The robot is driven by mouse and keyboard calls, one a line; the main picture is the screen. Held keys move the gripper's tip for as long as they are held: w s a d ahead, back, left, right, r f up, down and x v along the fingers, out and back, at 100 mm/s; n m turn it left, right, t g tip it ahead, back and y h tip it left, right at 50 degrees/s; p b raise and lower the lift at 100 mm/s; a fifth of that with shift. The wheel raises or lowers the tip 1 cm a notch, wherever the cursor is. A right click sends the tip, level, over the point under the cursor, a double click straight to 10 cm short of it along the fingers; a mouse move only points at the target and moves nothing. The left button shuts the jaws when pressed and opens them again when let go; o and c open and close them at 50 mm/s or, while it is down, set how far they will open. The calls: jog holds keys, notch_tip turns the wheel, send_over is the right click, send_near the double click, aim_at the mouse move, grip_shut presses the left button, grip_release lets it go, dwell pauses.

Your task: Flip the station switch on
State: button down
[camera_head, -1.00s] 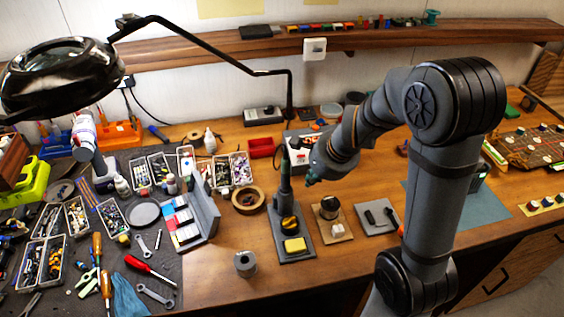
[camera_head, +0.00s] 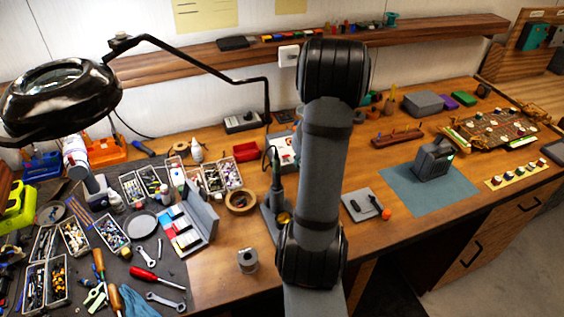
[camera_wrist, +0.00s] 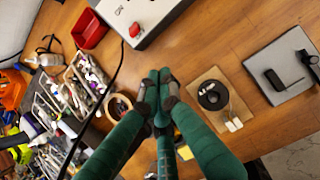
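In the wrist view, a pale station box (camera_wrist: 160,12) with a red switch (camera_wrist: 135,29) on its face lies at the top. I cannot tell whether the switch is on or off. In the head view the box (camera_head: 283,152) is partly hidden behind my arm. My gripper (camera_wrist: 160,88) shows in the wrist view with its green fingers drawn together at the tips, and nothing is seen held. The tips are below the red switch in that picture, apart from it.
A soldering iron (camera_head: 276,168) stands upright left of my arm. A tape roll (camera_head: 241,201), a red bin (camera_head: 246,151) and parts trays lie to the left. A grey pad (camera_head: 361,206) with dark tools lies right. A magnifier lamp (camera_head: 62,95) overhangs the left.

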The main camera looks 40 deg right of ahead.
aim_at(286, 156)
jog(key=shift+d, duration=0.1)
jog(key=b+x, duration=0.5)
jog(key=x, duration=0.5)
jog(key=shift+s+f, duration=0.15)
jog(key=shift+f, duration=0.05)
jog(key=r+p, duration=0.1)
jog(key=w+r+p, duration=0.1)
jog(key=p, duration=0.1)
jog(key=shift+w+d+r, duration=0.25)
jog(key=shift+w, duration=0.05)
jog(key=shift+w+d+r+p, duration=0.1)
jog(key=shift+w+r+p, duration=0.3)
jog(key=shift+p, duration=0.2)
jog(key=shift+w+d, duration=0.1)
jog(key=shift+w, duration=0.15)
